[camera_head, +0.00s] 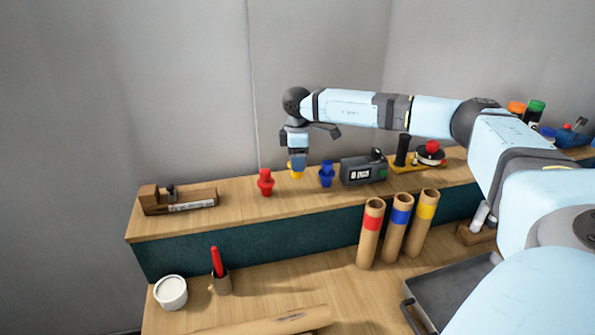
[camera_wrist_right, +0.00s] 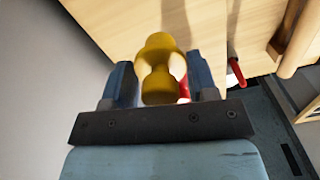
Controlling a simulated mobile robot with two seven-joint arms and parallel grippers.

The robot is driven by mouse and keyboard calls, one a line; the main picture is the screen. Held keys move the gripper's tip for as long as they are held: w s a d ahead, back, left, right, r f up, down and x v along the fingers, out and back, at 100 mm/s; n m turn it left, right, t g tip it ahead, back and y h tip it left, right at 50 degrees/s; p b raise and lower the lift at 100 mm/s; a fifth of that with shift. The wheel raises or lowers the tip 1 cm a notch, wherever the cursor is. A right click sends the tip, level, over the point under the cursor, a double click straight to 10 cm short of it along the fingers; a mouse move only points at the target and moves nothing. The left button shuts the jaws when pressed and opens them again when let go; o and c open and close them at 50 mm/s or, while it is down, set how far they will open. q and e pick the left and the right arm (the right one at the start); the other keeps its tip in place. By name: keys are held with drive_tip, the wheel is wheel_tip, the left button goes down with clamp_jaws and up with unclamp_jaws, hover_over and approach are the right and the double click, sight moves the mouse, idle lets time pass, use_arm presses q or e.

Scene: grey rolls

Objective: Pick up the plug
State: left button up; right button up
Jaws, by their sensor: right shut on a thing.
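My right gripper (camera_head: 297,163) reaches down over the raised wooden shelf and is shut on the yellow plug (camera_head: 296,173). In the right wrist view the yellow plug (camera_wrist_right: 160,82) sits between the two blue fingers, its narrow waist showing. I cannot tell whether its lower end touches the shelf. A red plug (camera_head: 265,182) stands on the shelf to the left of the gripper. A blue plug (camera_head: 326,174) stands close to its right. My left gripper is in neither view.
The shelf (camera_head: 235,196) also holds a wooden block tool (camera_head: 178,199) at the left and a grey device (camera_head: 362,169) right of the blue plug. Below stand cardboard tubes (camera_head: 395,229) with coloured bands, a white pot (camera_head: 171,292) and a cup with a red tool (camera_head: 218,268).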

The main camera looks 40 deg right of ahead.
wheel_tip(320, 180, up, 16)
drive_tip(key=b, duration=0.1)
drive_tip(key=shift+f, duration=0.25)
drive_tip(key=shift+f, duration=0.1)
